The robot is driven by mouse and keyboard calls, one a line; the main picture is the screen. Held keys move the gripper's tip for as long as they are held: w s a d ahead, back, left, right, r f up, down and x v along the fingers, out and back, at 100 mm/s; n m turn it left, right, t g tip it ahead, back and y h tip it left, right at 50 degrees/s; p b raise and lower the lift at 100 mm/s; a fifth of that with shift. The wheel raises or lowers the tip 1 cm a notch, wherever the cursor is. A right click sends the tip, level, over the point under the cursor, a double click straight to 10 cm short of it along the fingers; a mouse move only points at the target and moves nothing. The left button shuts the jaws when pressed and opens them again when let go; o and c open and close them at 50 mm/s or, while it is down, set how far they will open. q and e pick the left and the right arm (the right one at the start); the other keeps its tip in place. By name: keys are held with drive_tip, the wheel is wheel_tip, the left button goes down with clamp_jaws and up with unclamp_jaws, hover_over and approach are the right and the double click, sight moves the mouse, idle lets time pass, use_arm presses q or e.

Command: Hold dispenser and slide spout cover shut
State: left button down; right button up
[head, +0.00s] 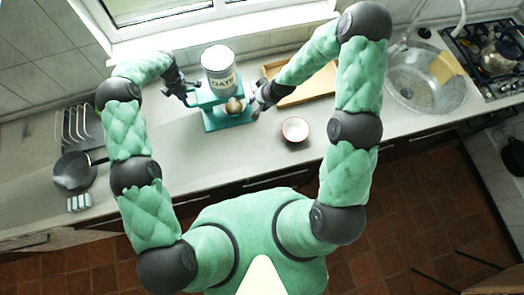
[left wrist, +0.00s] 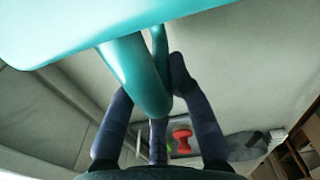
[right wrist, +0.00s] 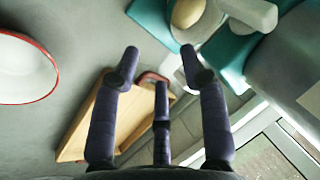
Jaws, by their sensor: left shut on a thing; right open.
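The dispenser is a white canister (head: 221,70) lettered OATS on a teal stand (head: 226,120), upright on the counter. A round tan part (head: 234,106) with a white piece shows at its lower front; it also shows in the right wrist view (right wrist: 187,12). My left gripper (head: 188,93) is shut on the dispenser's teal handle; in the left wrist view the handle (left wrist: 140,80) passes between the fingers. My right gripper (head: 257,104) is open at the right of the spout area. In the right wrist view its fingers (right wrist: 158,52) are apart and empty, below the white spout piece (right wrist: 250,12).
A white bowl with a red rim (head: 295,130) stands right of the dispenser. A wooden tray (head: 314,88) lies behind my right arm. A dish rack (head: 77,128) and a dark pan (head: 72,171) are at the left; a sink (head: 426,82) is at the right.

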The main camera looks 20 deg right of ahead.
use_arm(q)
drive_tip(key=shift+w+r, duration=0.1)
drive_tip(key=shift+w, duration=0.05)
use_arm(e)
drive_tip(key=s+a+f+g, duration=0.1)
drive_tip(key=s+a+f, duration=0.1)
drive_tip(key=s, duration=0.8)
drive_tip(key=s+a+f+g, duration=0.2)
drive_tip(key=s+f, duration=0.2)
drive_tip(key=s, duration=0.6)
drive_tip(key=shift+s+f+g+y, duration=0.15)
drive_tip(key=shift+s+g+y, duration=0.15)
drive_tip(key=shift+s, duration=0.1)
drive_tip(key=shift+a, duration=0.1)
use_arm(q)
drive_tip(key=c, duration=1.2)
unclamp_jaws()
